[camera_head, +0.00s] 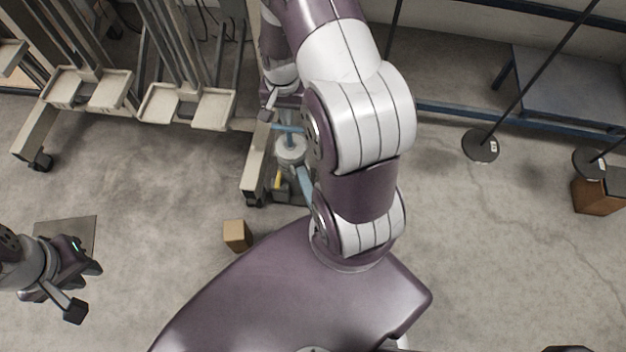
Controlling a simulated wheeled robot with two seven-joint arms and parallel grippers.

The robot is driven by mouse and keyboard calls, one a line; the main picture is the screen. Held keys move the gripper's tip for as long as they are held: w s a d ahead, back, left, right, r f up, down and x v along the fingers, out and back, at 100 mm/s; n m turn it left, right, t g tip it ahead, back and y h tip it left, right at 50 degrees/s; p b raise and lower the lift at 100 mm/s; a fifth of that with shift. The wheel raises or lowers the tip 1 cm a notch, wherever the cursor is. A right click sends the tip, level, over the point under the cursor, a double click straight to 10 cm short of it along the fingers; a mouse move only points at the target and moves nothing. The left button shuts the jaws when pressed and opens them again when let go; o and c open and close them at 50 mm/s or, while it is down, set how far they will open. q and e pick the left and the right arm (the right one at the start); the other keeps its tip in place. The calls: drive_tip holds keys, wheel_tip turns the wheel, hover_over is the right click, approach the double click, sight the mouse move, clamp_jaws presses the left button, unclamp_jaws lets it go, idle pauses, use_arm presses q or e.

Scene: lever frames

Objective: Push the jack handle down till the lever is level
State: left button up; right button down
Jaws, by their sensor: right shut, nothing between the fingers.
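The jack (290,151), with a round grey top and light-blue parts, stands on the floor at upper middle, partly hidden by my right arm. A light-blue bar (303,180) slants down from it; I cannot tell for sure whether this is the handle or the lever. My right gripper (267,108) is shut and empty, just above and left of the jack in the picture. Whether it touches the handle is not clear. My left gripper (82,290) is open and empty at the lower left, far from the jack.
A grey wheeled frame (256,165) stands close left of the jack. More wheeled frames with trays (187,104) stand upper left. A small cardboard box (237,235) lies below the jack. A flat plate (85,225) lies near my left gripper. The floor at right is mostly clear.

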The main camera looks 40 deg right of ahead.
drive_tip(key=shift+f, duration=0.1)
idle(0.3)
drive_tip(key=shift+f+b, duration=1.25)
drive_tip(key=shift+f, duration=1.3)
wheel_tip(320, 180, up, 9)
drive_tip(key=p, duration=0.9)
drive_tip(key=shift+r+p, duration=0.2)
drive_tip(key=shift+p, duration=0.2)
drive_tip(key=shift+f, duration=0.2)
